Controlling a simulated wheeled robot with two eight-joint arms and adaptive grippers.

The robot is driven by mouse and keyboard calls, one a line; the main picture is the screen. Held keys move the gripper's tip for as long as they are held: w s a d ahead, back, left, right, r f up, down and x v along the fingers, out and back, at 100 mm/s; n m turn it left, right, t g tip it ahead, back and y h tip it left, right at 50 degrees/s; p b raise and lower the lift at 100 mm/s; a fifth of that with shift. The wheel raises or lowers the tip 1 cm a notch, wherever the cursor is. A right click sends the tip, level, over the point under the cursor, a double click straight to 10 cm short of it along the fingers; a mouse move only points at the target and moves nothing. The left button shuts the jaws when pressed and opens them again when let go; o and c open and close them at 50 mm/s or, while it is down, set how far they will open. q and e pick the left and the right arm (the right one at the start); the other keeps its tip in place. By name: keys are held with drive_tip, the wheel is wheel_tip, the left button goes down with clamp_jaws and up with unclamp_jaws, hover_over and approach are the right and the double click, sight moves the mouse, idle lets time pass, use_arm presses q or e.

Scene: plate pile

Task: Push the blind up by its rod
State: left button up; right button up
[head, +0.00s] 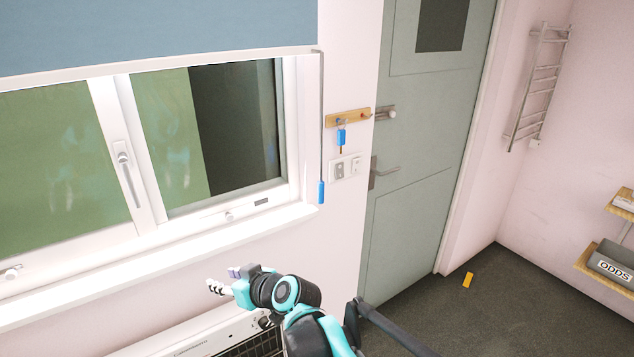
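The grey-blue blind (160,32) hangs over the upper part of the window, its pale bottom edge just above the panes. A thin rod (321,120) hangs down from the blind's right end, beside the window frame, and ends in a blue handle (321,192). My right gripper (224,279) is below the windowsill, left of and lower than the blue handle, pointing left. Its two fingertips look apart with nothing between them, and it does not touch the rod. My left gripper is not in view.
The white windowsill (160,257) juts out above my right gripper, and a white heater (195,337) stands below. Right of the rod are a wooden key rack (346,118) with a blue-tagged key (341,138), switches (346,167) and a grey-green door (425,150).

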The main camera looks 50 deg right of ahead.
drive_tip(key=d+r+m+t+h+p, duration=0.1)
drive_tip(key=d+r+h, duration=0.15)
drive_tip(key=d, duration=0.55)
drive_tip(key=d+r+m+t+h, duration=0.1)
drive_tip(key=d+r+h, duration=0.15)
drive_tip(key=d, duration=0.55)
drive_tip(key=m+h, duration=0.3)
drive_tip(key=h, duration=0.2)
approach(322, 190)
drive_tip(key=x, duration=0.3)
drive_tip(key=b+x, duration=0.1)
drive_tip(key=x, duration=0.7)
clamp_jaws()
drive_tip(key=shift+r, duration=0.1)
